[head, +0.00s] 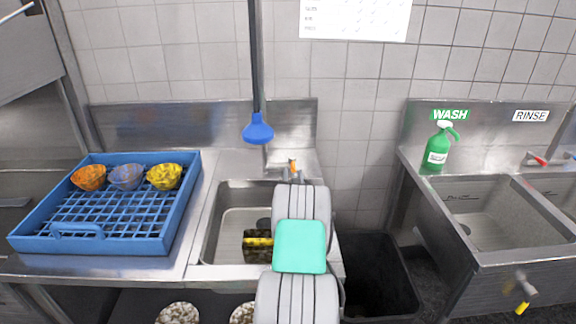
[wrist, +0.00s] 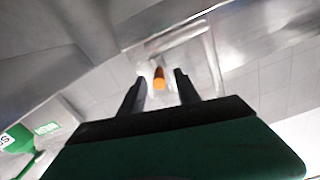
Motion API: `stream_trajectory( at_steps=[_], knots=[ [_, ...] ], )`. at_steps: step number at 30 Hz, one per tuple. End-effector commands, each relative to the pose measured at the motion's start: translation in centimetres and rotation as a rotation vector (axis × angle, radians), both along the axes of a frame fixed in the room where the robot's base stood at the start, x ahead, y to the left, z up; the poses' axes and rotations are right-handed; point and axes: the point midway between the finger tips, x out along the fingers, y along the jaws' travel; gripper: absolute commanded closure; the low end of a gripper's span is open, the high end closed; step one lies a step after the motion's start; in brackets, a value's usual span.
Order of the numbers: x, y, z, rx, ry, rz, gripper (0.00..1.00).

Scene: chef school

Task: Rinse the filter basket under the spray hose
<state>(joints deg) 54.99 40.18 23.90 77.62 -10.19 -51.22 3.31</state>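The spray hose hangs above the sink on a dark line, with a blue nozzle (head: 258,130) at its lower end. A dark, blocky thing with a yellow band (head: 258,246) sits in the middle sink (head: 228,215), partly behind my arm; I cannot tell if it is the filter basket. In the wrist view my gripper (wrist: 160,77) has its two dark fingers apart. An orange-tipped piece (wrist: 159,80) shows between them with bare metal behind; I cannot tell whether they touch it. In the head view my arm mostly hides the gripper.
A blue rack (head: 72,244) with orange, grey-blue and yellow bowls stands left of the sink. A dark bin (head: 385,270) stands to the right. Further right are a green spray bottle (head: 437,152) and another sink (head: 480,215).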

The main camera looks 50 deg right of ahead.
Motion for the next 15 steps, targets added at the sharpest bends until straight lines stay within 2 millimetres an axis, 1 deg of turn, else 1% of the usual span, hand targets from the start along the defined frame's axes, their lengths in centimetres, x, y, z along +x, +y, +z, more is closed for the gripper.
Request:
stream_trajectory(
  at_steps=[2, 9, 12, 15],
  knots=[
    [0.4, -0.7, 0.3, -0.003, -0.001, -0.002, 0.61],
    [3.5, -3.8, 0.4, -0.002, 0.0, 0.001, 0.61],
    [4.4, -4.8, 0.4, -0.002, 0.0, 0.001, 0.61],
    [4.8, -5.4, 0.4, -0.002, 0.0, 0.001, 0.61]
  ],
)
